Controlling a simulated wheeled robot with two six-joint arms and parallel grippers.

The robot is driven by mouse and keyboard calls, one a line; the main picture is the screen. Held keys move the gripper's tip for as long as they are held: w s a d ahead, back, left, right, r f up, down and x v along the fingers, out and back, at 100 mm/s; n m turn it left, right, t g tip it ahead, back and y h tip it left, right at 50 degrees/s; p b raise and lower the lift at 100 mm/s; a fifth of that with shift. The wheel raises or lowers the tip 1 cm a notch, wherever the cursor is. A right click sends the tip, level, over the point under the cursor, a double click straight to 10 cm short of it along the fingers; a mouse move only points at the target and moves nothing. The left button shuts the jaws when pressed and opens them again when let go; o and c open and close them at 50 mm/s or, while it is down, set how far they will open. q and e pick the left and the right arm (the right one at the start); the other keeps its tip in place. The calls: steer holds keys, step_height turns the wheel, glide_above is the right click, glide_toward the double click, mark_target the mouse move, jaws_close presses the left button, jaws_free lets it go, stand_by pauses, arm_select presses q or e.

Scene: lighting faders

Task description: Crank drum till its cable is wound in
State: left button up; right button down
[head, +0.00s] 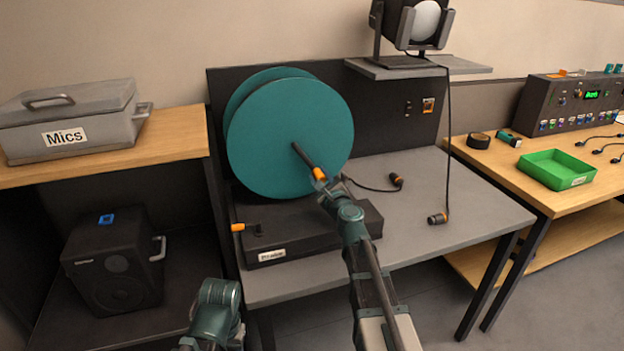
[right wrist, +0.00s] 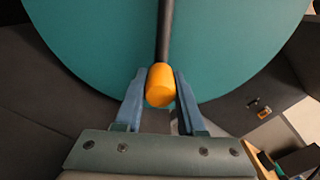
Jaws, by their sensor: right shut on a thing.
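The teal cable drum (head: 285,140) stands upright on a dark base box (head: 300,235) on the grey table. Its black crank arm (head: 305,156) runs from the hub down and to the right, ending in an orange handle (head: 319,173). My right gripper (head: 322,181) is at that handle. In the right wrist view the fingers are shut on the orange handle (right wrist: 160,86), one on each side, with the drum behind. A black cable (head: 370,187) with an orange-ringed plug (head: 396,180) lies on the table right of the drum. The left arm shows at the bottom, but its fingers do not show.
An orange-tipped lever (head: 240,227) sticks out at the base's left. A lamp (head: 418,22) on a shelf hangs a cord with a plug (head: 437,218) to the table. A green tray (head: 557,170) lies on the right bench. A Mics case (head: 70,118) and a speaker (head: 115,262) are at left.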

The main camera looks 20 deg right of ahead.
steer(key=shift+d+r+n+p, duration=0.5)
steer(key=shift+d+r+n, duration=0.3)
steer(key=shift+n, duration=0.1)
step_height(320, 180, up, 11)
steer(key=d+n+p, duration=0.2)
steer(key=n+p, duration=0.9)
steer(key=n, duration=0.3)
steer(key=n+p, duration=0.6)
steer(key=n, duration=0.4)
glide_toward(299, 120)
steer(key=w+r, duration=0.2)
steer(key=w, duration=0.1)
steer(key=shift+a+r+n, duration=0.2)
steer(key=shift+a+n, duration=0.3)
steer(key=shift+n, duration=0.4)
steer(key=shift+a+r+n, duration=0.15)
steer(key=shift+a+n, duration=0.3)
steer(key=shift+n, duration=0.45)
steer(key=c, duration=0.5)
jaws_free()
